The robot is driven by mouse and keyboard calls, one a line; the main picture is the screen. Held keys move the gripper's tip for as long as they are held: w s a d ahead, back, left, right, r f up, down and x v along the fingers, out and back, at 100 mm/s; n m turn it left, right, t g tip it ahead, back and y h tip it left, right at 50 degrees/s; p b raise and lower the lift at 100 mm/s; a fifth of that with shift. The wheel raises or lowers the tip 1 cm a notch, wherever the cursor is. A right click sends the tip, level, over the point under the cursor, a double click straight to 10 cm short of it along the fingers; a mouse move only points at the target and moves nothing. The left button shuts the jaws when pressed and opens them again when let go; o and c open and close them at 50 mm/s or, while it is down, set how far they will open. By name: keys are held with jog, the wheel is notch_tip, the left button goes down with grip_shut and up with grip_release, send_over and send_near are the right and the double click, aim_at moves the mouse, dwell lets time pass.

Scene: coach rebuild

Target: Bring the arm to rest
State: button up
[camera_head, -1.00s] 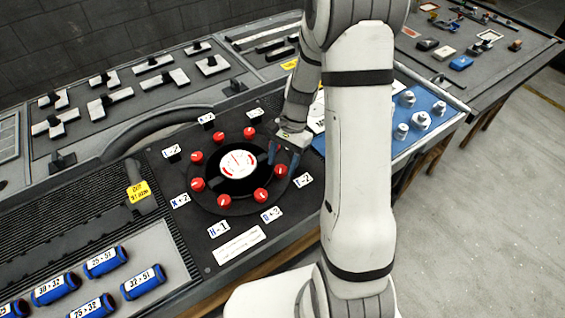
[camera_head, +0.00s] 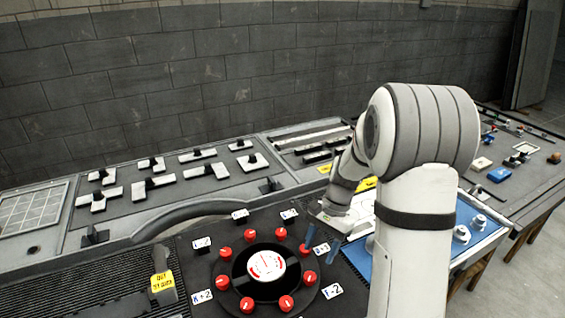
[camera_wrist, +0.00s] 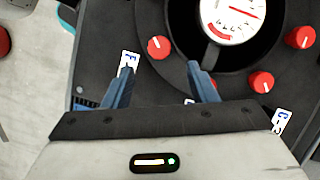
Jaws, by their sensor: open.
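My gripper (camera_head: 322,244) is open and empty, at the right edge of a round dial panel with several red knobs. In the wrist view, my gripper's two blue fingers (camera_wrist: 160,84) stand apart with nothing between them. A red knob (camera_wrist: 158,47) lies just past the fingertips, and a white label (camera_wrist: 128,63) is partly behind the left finger. The white gauge (camera_head: 266,266) sits in the middle of the black ring. My arm rises at the right of the head view and bends down to the left towards the panel.
A blue board with white knobs (camera_head: 478,221) is right of my arm. A table with small parts (camera_head: 520,160) is farther right. A block wall closes the back.

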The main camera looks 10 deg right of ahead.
jog(key=s+a+r+n+t+h, duration=0.2)
jog(key=s+r+n+t, duration=0.3)
jog(key=s+r+n, duration=0.5)
jog(key=shift+s+a+r+t+h, duration=0.15)
jog(key=shift+s+r+t+h, duration=0.4)
jog(key=shift+s+r, duration=1.9)
jog(key=shift+s+f, duration=0.9)
